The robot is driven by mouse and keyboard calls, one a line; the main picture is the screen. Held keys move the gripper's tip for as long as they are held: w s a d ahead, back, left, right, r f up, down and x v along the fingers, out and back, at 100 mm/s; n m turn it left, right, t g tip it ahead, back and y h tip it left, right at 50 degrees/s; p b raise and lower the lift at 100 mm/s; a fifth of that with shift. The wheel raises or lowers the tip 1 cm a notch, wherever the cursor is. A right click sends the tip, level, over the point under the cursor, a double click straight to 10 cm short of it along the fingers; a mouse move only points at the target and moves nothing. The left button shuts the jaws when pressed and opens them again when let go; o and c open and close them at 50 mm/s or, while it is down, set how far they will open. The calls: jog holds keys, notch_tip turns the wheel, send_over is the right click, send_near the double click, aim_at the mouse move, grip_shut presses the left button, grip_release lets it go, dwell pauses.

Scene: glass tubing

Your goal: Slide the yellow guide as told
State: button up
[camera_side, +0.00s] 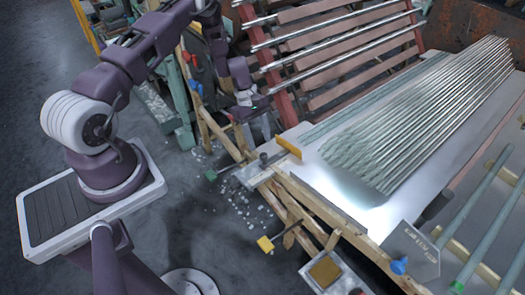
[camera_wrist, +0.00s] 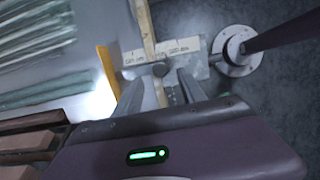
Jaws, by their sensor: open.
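The yellow guide (camera_side: 288,147) is a flat upright strip at the near left corner of the glass table in the side view. In the wrist view the guide (camera_wrist: 107,72) stands left of my fingers. A pale metal plate with printed labels (camera_wrist: 188,58) lies ahead of the fingers, and a dark round knob (camera_wrist: 160,70) sits on it. In the side view the knob (camera_side: 263,157) is just left of the guide. My gripper (camera_wrist: 163,88) is open, with the knob appearing between its fingertips; contact cannot be told. In the side view my gripper (camera_side: 262,122) is above and behind the knob.
Long glass tubes (camera_side: 430,110) lie in a bundle on the table, right of the guide. A rack of tubes with red posts (camera_side: 275,85) stands behind my gripper. A wooden rail (camera_side: 320,205) edges the table.

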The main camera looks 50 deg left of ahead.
aim_at(264, 155)
jog(key=x, duration=0.5)
jog(key=shift+d+f, duration=0.1)
jog(key=shift+d, duration=0.05)
jog(key=shift+c, duration=0.5)
grip_shut()
dwell(0.6)
